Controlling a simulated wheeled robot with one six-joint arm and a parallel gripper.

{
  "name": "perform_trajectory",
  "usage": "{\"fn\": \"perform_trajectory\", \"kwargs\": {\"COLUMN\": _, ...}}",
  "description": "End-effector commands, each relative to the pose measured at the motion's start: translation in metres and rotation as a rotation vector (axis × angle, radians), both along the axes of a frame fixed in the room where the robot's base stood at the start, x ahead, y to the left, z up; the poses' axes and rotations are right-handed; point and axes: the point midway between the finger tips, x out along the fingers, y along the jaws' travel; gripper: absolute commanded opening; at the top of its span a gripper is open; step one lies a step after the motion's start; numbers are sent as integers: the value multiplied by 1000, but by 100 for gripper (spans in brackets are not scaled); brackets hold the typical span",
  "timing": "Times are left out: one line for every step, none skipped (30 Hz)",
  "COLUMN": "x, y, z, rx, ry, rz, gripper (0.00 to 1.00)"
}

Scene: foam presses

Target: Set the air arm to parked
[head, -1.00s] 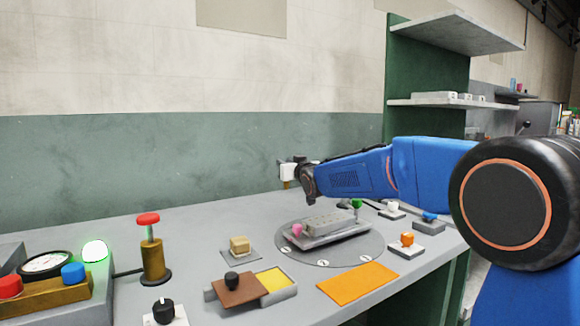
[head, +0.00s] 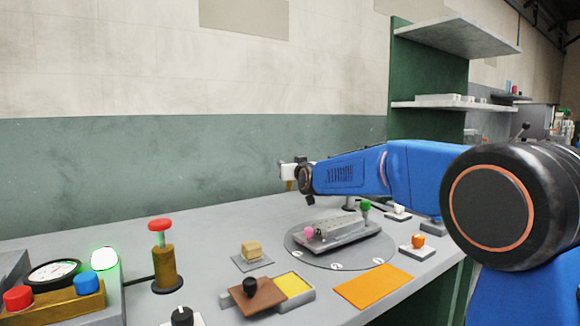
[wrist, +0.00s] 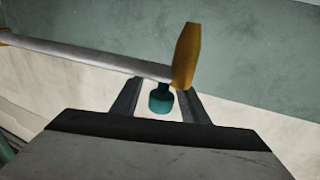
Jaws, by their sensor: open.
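My gripper (head: 291,174) is at the back of the bench, in front of the green wall band, with its jaws open. In the wrist view its two fingers (wrist: 160,92) stand apart on either side of a teal knob (wrist: 160,100). I cannot tell whether they touch it. A grey bar (wrist: 90,59) with orange ends crosses just beyond the fingertips. Its near orange end piece (wrist: 186,55) rises by the right finger. These look like parts of the air arm, though no label shows. In the head view my gripper mostly hides this spot.
A round plate (head: 300,254) carries a grey block with pink and green knobs. Nearby are an orange mat (head: 373,287), a brown-lidded tray (head: 257,297), a red-topped post (head: 163,250) and a gauge (head: 52,273). Shelves (head: 455,106) stand behind my arm. The back left bench is clear.

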Motion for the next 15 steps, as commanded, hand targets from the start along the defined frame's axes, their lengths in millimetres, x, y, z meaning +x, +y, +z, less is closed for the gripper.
{"fn": "perform_trajectory", "kwargs": {"x": 0, "y": 0, "z": -1, "rx": 0, "ry": 1, "rz": 0, "gripper": 40}}
{"fn": "perform_trajectory", "kwargs": {"x": 0, "y": 0, "z": -1, "rx": 0, "ry": 2, "rz": 1, "gripper": 40}}
{"fn": "perform_trajectory", "kwargs": {"x": 0, "y": 0, "z": -1, "rx": 0, "ry": 2, "rz": 1, "gripper": 40}}
{"fn": "perform_trajectory", "kwargs": {"x": 0, "y": 1, "z": -1, "rx": -1, "ry": 3, "rz": 1, "gripper": 40}}
{"fn": "perform_trajectory", "kwargs": {"x": 0, "y": 1, "z": -2, "rx": -1, "ry": 3, "rz": 1, "gripper": 40}}
{"fn": "perform_trajectory", "kwargs": {"x": 0, "y": 1, "z": -2, "rx": -1, "ry": 3, "rz": 1, "gripper": 40}}
{"fn": "perform_trajectory", "kwargs": {"x": -1, "y": 1, "z": -2, "rx": -1, "ry": 3, "rz": 1, "gripper": 40}}
{"fn": "perform_trajectory", "kwargs": {"x": -1, "y": 1, "z": -2, "rx": -1, "ry": 4, "rz": 1, "gripper": 40}}
{"fn": "perform_trajectory", "kwargs": {"x": -2, "y": 0, "z": -2, "rx": -1, "ry": 4, "rz": 1, "gripper": 40}}
{"fn": "perform_trajectory", "kwargs": {"x": -4, "y": 0, "z": -2, "rx": -1, "ry": 4, "rz": 1, "gripper": 40}}
{"fn": "perform_trajectory", "kwargs": {"x": -6, "y": 0, "z": -2, "rx": -1, "ry": 4, "rz": 2, "gripper": 40}}
{"fn": "perform_trajectory", "kwargs": {"x": -9, "y": -1, "z": -1, "rx": -1, "ry": 3, "rz": 2, "gripper": 40}}
{"fn": "perform_trajectory", "kwargs": {"x": -12, "y": -2, "z": -1, "rx": -1, "ry": 3, "rz": 2, "gripper": 40}}
{"fn": "perform_trajectory", "kwargs": {"x": -16, "y": -3, "z": -1, "rx": -1, "ry": 3, "rz": 2, "gripper": 40}}
{"fn": "perform_trajectory", "kwargs": {"x": -21, "y": -4, "z": -1, "rx": -1, "ry": 3, "rz": 2, "gripper": 40}}
